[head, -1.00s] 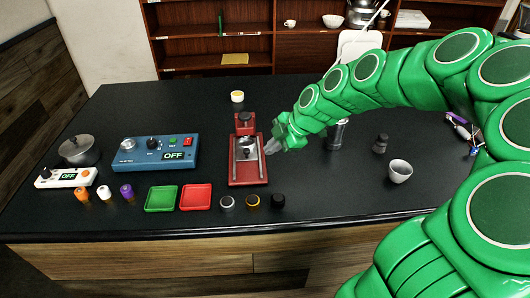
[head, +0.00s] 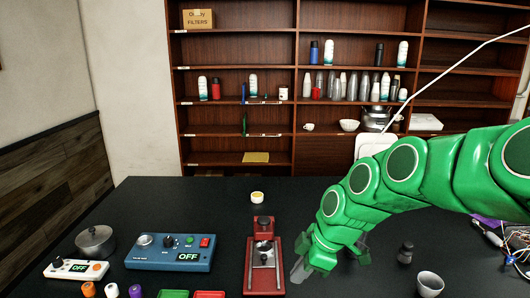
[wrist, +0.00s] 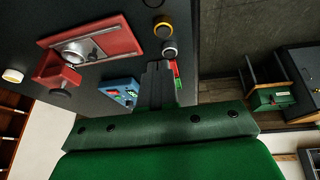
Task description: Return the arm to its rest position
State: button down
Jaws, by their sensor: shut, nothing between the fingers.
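My green arm reaches in from the right over the dark table in the head view. My gripper (head: 301,270) is just right of the red brewer stand (head: 251,272), apart from it as far as I can tell. In the wrist view my gripper (wrist: 158,75) shows as dark fingers close together, with nothing between them. The red stand (wrist: 120,40) with its metal parts is at the upper left of that view.
A blue control box (head: 169,254) reading OFF, a white OFF box (head: 76,270) and a pot (head: 95,241) stand at left. A dark grinder-like item (head: 405,253) and a cup (head: 429,284) stand at right. Shelves (head: 236,125) rise behind the table.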

jog(key=s+d+m+g+h, duration=0.1)
jog(key=s+d+m+h, duration=0.1)
jog(key=s+m, duration=0.6)
jog(key=s+d+m+g+h, duration=0.2)
jog(key=s+d+m, duration=0.3)
jog(key=s, duration=1.2)
jog(key=m, duration=0.4)
jog(key=shift+f+h, duration=0.4)
jog(key=shift+w, duration=0.1)
